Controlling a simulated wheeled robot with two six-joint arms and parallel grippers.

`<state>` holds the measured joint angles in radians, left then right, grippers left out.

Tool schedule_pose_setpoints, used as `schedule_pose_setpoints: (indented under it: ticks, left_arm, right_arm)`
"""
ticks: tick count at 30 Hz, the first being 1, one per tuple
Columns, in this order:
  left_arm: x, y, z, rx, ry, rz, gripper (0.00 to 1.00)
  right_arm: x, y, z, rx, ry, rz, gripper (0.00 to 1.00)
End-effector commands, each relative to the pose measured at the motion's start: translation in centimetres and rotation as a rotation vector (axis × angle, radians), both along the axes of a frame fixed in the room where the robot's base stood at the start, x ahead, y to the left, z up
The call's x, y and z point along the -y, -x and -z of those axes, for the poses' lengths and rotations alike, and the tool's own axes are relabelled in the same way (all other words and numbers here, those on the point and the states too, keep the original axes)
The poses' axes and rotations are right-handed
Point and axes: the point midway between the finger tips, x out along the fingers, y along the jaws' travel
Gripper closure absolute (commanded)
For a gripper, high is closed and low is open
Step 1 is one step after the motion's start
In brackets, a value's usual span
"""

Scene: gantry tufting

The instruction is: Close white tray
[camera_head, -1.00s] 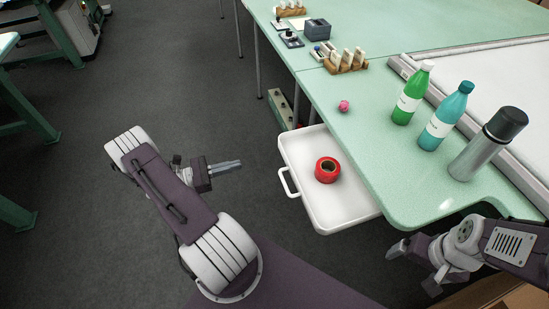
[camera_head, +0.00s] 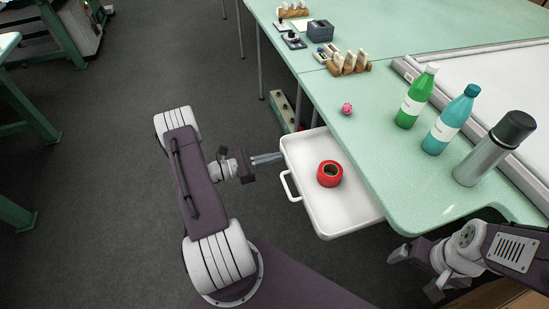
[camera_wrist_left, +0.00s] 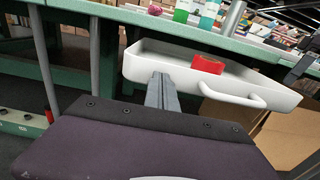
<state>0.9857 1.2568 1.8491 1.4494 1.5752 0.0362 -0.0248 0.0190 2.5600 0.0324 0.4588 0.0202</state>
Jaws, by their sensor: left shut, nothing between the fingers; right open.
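The white tray (camera_head: 349,217) is pulled out from under the green table's edge, with a white handle (camera_head: 290,186) on its left side. A red roll of tape (camera_head: 330,173) lies in it. My left gripper (camera_head: 281,157) is shut and empty, its fingertips at the tray's left wall near the far corner, above the handle in the picture. In the left wrist view the fingers (camera_wrist_left: 162,88) point at the tray's front wall (camera_wrist_left: 150,66), left of the handle (camera_wrist_left: 232,98); I cannot tell whether they touch. My right gripper (camera_head: 416,272) is open and empty below the table's near corner.
On the green table (camera_head: 385,160) stand a green bottle (camera_head: 414,98), a teal bottle (camera_head: 449,122) and a grey flask (camera_head: 489,152). A pink ball (camera_head: 347,109) and a wooden rack (camera_head: 348,65) lie further back.

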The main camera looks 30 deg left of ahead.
Motion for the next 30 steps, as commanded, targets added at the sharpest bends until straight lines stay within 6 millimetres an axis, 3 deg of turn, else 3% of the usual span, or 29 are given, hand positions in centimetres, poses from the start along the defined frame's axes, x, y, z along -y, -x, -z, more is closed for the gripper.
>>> schedule_pose_setpoints:
  ticks: [17, 30]
  left_arm:
    - [1.0, -1.1, -0.1, 0.001, -0.001, 0.003, 1.00]
    - [7.6, -8.6, 0.0, 0.002, -0.001, 0.007, 1.00]
  right_arm:
    - [0.0, 0.0, -0.2, 0.000, 0.000, 0.000, 0.10]
    - [0.0, 0.0, -0.3, 0.000, 0.000, 0.000, 0.10]
